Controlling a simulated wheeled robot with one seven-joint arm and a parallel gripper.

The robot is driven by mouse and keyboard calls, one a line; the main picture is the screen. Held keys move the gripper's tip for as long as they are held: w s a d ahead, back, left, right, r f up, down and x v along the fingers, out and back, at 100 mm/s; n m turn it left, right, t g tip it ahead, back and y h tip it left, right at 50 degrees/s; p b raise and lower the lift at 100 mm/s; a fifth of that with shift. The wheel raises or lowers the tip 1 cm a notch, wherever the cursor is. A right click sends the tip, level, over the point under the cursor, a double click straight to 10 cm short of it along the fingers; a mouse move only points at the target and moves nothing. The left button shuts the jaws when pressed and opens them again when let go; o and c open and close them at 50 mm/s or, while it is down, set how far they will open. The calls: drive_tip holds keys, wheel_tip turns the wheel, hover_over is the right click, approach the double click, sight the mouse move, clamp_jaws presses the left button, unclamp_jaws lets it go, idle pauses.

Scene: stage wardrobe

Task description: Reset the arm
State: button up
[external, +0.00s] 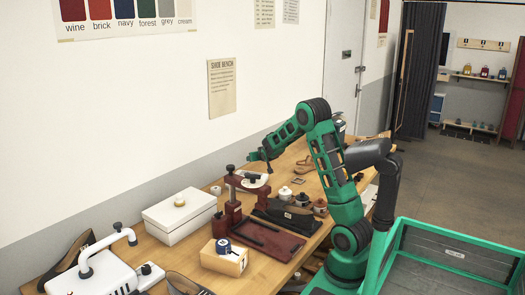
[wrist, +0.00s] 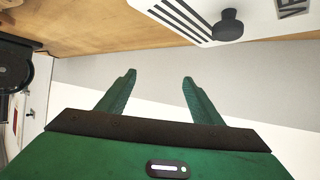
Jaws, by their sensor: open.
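My green arm rises from its base at the right of the bench and bends over the bench top in the external view. My gripper (external: 257,157) hangs at the end of it, above the back part of the bench, near the wall; it is small there. In the wrist view my gripper (wrist: 158,79) shows two green fingers spread apart with nothing between them. Behind the fingers are grey and white surfaces, apart from them.
The wooden bench (external: 150,248) carries a white lidded box (external: 180,218), a dark red press (external: 233,212), a tray (external: 265,240), a small wooden box (external: 224,262) and a white machine (external: 100,272). A green-framed bin (external: 455,240) stands at right. A white vented housing with a black knob (wrist: 229,25) tops the wrist view.

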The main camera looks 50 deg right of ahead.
drive_tip(key=s+d+r+m+g+h, duration=0.1)
drive_tip(key=s+d+m+g+h, duration=0.4)
drive_tip(key=s+d, duration=3)
drive_tip(key=m+g, duration=0.4)
drive_tip(key=m, duration=0.1)
drive_tip(key=shift+d+r+m+g, duration=0.2)
drive_tip(key=shift+m+g, duration=0.1)
drive_tip(key=shift+g, duration=0.1)
drive_tip(key=w+a+n+t, duration=0.2)
drive_tip(key=w+a, duration=0.3)
drive_tip(key=w, duration=0.3)
drive_tip(key=w+a+n+t, duration=0.2)
drive_tip(key=w+a, duration=0.3)
drive_tip(key=w, duration=0.2)
drive_tip(key=shift+w+f+y, duration=0.35)
drive_tip(key=shift+f+y, duration=0.05)
drive_tip(key=shift+f, duration=0.05)
